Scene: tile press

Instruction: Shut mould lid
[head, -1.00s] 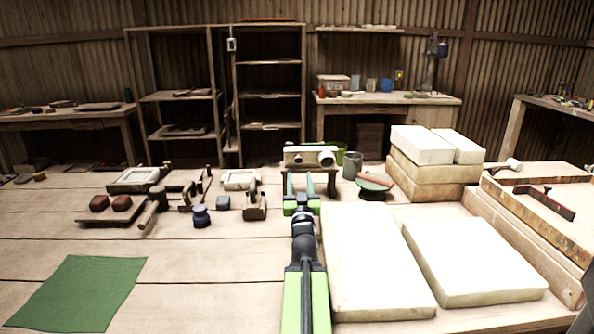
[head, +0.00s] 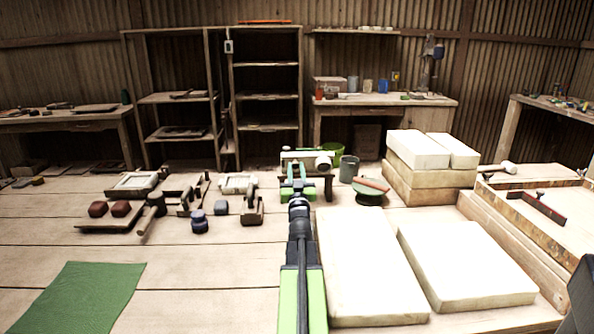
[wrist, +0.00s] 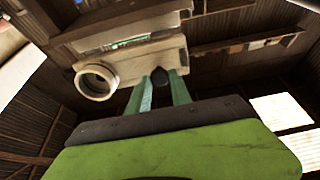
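A pale block with a round ring on its face (head: 323,163) stands on a small dark stand at mid-table in the head view. I take it to be the mould with its lid. In the wrist view the block (wrist: 130,68) fills the upper middle, its ring on the left. A dark knob (wrist: 160,78) sticks out low on its face. My gripper (head: 296,170) reaches it from the front. In the wrist view its two green fingers (wrist: 163,88) lie close on either side of the knob and seem shut on it. The lid's hinge is not clear.
Two large white slabs (head: 367,268) lie right of my arm. Stacked blocks (head: 430,180) and a grey cup (head: 348,168) stand right of the mould. Small tools and a dark pot (head: 198,220) are left. A green cloth (head: 80,297) lies front left.

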